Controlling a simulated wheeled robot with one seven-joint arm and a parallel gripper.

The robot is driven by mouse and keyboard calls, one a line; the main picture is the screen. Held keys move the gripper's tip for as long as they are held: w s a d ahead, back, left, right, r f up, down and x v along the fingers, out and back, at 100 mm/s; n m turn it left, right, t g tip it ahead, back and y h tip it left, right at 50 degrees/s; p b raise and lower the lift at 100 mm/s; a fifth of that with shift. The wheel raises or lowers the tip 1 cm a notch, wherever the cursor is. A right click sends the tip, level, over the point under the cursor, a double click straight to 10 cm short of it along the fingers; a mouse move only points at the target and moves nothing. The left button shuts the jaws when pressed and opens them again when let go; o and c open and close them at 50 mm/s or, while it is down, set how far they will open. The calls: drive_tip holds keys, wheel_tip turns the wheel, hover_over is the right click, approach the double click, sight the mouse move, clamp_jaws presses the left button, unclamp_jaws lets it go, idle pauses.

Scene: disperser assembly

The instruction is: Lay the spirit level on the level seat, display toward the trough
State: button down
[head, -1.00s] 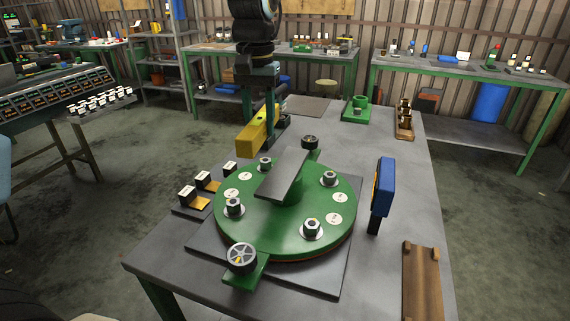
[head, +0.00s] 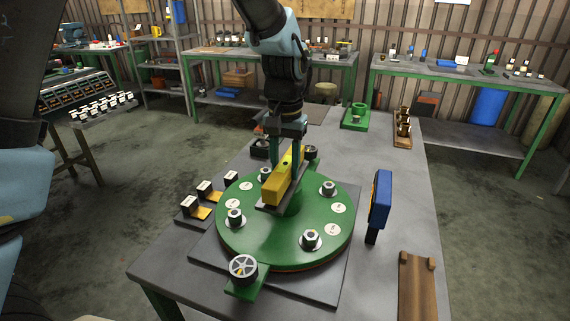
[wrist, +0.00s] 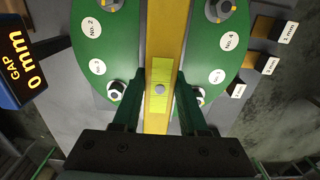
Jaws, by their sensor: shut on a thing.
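The yellow spirit level (head: 279,188) is in my gripper (head: 286,158), lengthwise over the grey bar-shaped level seat (head: 267,208) on the green round disperser (head: 240,235). In the wrist view the level (wrist: 166,40) runs up the picture between my gripper's fingers (wrist: 160,100), with its yellow-green vial facing the camera. The level looks lined up with the seat and very close to it or touching; I cannot tell which. The level hides most of the seat. The side with the display does not show clearly.
A blue gauge (head: 381,197) stands right of the disperser; its screen reads GAP 0 mm in the wrist view (wrist: 20,70). Marked gap blocks (head: 204,190) sit at left. A brown trough-like holder (head: 417,285) lies front right. A handwheel (head: 242,268) sticks out in front.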

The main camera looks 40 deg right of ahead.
drive_tip(key=shift+f, duration=0.15)
drive_tip(key=shift+f, duration=0.2)
drive_tip(key=shift+c, duration=2.2)
unclamp_jaws()
